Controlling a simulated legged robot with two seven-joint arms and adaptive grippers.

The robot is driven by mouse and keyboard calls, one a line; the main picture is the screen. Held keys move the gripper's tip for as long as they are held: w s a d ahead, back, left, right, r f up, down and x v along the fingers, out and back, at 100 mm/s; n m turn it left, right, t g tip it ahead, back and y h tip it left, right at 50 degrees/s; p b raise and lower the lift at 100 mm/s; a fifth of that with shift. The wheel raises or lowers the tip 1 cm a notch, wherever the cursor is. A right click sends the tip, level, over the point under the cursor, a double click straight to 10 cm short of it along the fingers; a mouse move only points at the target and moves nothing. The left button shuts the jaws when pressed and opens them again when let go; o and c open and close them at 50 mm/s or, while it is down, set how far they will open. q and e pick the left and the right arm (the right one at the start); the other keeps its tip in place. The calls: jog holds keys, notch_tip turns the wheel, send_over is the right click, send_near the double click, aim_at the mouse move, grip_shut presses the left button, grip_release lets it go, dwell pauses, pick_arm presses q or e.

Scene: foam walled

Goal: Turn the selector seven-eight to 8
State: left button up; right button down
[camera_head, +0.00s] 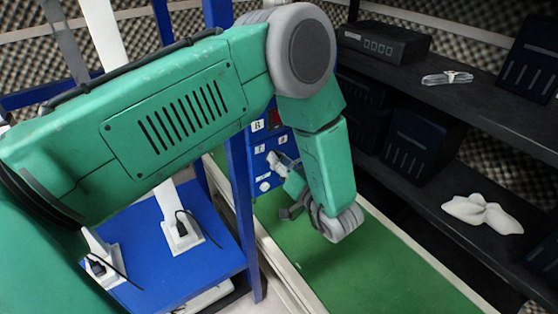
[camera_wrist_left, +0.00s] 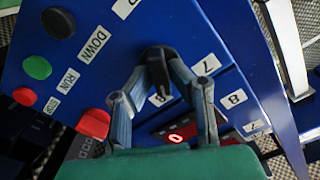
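The selector (camera_wrist_left: 157,62) is a black knob on a blue panel (camera_wrist_left: 195,30) in the left wrist view. White labels 7 (camera_wrist_left: 207,64) and 8 (camera_wrist_left: 232,99) lie to its right. Its pointing direction is hard to tell between the fingers. My left gripper (camera_wrist_left: 156,72) has its two fingers closed in on the knob from both sides. In the head view, my left gripper (camera_head: 283,168) is at the panel (camera_head: 257,172), and the forearm and wrist partly hide the panel. My right gripper is in neither view.
Beside the selector are a black button (camera_wrist_left: 58,22), a green button (camera_wrist_left: 37,68) and a red button (camera_wrist_left: 93,124) close to one finger. A lit red display (camera_wrist_left: 175,138) lies behind the fingers. A green belt (camera_head: 375,265) runs below; dark shelves (camera_head: 490,110) stand at right.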

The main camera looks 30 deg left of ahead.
pick_arm(q)
jog(key=shift+o, duration=0.7)
jog(key=shift+w, duration=0.1)
jog(key=v, duration=1.2)
jog(key=shift+w+f, duration=0.15)
